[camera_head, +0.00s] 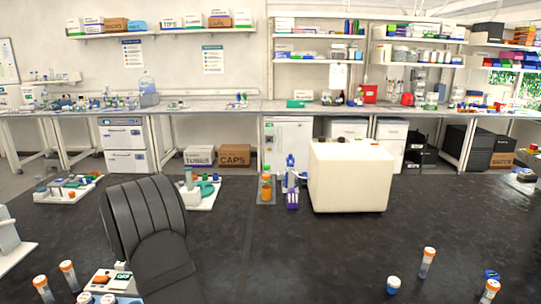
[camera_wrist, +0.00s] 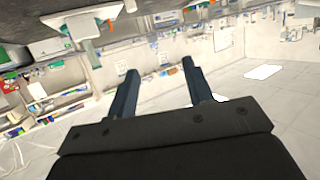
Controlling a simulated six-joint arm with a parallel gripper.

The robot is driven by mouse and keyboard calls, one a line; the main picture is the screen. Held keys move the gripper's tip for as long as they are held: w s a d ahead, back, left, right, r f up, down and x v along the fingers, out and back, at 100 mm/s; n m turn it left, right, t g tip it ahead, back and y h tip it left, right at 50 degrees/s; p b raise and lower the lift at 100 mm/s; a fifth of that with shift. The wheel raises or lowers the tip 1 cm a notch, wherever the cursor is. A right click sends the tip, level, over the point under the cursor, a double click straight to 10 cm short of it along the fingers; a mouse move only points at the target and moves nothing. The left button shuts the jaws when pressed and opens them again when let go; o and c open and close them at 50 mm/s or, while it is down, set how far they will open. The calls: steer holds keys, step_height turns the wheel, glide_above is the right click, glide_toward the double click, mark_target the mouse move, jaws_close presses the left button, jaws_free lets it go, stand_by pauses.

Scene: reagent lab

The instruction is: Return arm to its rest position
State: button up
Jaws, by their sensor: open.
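My gripper (camera_wrist: 160,88) shows in the wrist view with its two dark fingers wide apart and nothing between them. The wrist view is tilted and takes in the room, with shelves, a wall and a pale floor beyond the fingers. In the head view, a black ribbed part of my arm (camera_head: 145,230) stands at the left front over the dark bench. My fingertips cannot be made out in the head view.
A cream box-shaped device (camera_head: 348,178) stands mid-bench on the dark benchtop (camera_head: 270,235). Orange-capped tubes stand front left (camera_head: 68,272) and front right (camera_head: 428,262). A white-capped vial (camera_head: 393,285) is at the front. The centre front is clear.

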steer(key=w+d+m+h, duration=0.2)
steer(key=w+d+h, duration=0.1)
steer(key=d, duration=1.2)
steer(key=w+d+m+t+h, duration=0.1)
steer(key=w+d+m+h, duration=0.2)
steer(key=d, duration=1.2)
steer(key=w+d+m+h, duration=0.2)
steer(key=w+d+h, duration=0.1)
steer(key=d, duration=1.1)
steer(key=shift+w+d+m+t, duration=0.3)
steer(key=shift+w+d+t, duration=0.1)
steer(key=shift+w, duration=0.4)
steer(key=shift+o, duration=1.1)
